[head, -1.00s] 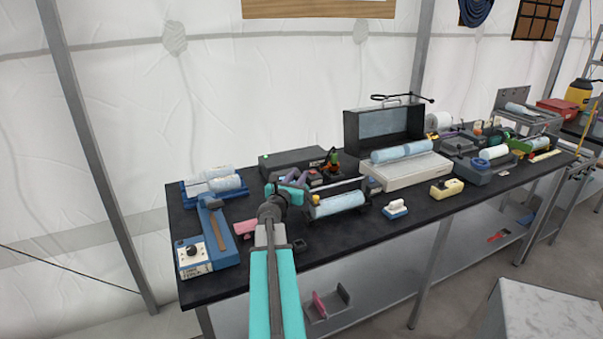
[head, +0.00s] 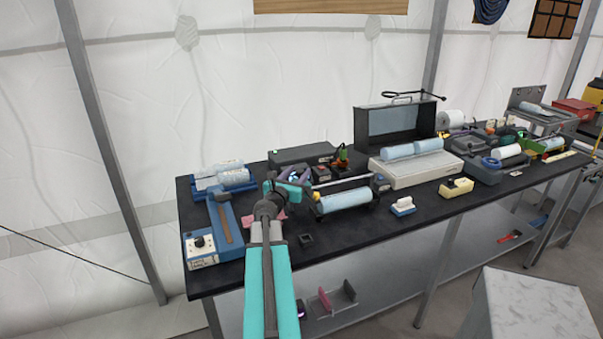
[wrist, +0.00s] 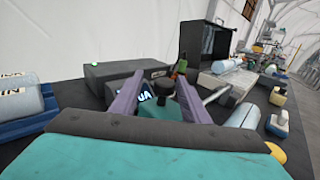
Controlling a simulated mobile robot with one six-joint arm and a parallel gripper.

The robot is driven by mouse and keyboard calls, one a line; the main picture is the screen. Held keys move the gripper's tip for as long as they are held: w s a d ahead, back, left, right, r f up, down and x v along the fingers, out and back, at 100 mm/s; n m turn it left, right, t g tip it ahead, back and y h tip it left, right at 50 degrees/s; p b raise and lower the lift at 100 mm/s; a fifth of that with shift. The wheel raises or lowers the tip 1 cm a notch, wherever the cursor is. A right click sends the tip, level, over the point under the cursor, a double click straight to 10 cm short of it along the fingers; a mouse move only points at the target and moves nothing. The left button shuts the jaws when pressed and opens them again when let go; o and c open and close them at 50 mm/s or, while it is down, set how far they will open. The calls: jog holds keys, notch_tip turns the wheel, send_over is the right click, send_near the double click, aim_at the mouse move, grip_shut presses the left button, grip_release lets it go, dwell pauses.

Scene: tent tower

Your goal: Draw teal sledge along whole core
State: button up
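A pale blue core (head: 345,199) lies in a low dark cradle at the front middle of the bench, with a rail above it. In the wrist view part of the core (wrist: 242,116) shows at right. A teal block with a black knob, seemingly the teal sledge (wrist: 160,110), shows between my purple fingers in the wrist view. My gripper (head: 297,176) is at the left end of the rail. Its fingers look apart, with a gap on each side of the knob. In the head view my gripper hides the sledge; contact is not clear.
A blue device with a dial (head: 202,245) and a blue tray of cores (head: 210,184) stand at left. A dark box (head: 300,154) stands behind my gripper. A white brush (head: 403,206) and a cream block (head: 456,187) lie right of the cradle.

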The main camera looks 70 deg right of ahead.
jog(key=shift+s+d, duration=0.15)
jog(key=shift+a, duration=0.3)
jog(key=a, duration=0.7)
jog(key=shift+a+r, duration=0.15)
jog(key=shift+a, duration=0.25)
jog(key=shift+a+p, duration=0.1)
jog(key=shift+p, duration=0.75)
jog(key=p, duration=0.4)
jog(key=shift+a, duration=0.4)
jog(key=a+p, duration=0.1)
jog(key=p, duration=0.6)
jog(key=shift+a, duration=0.3)
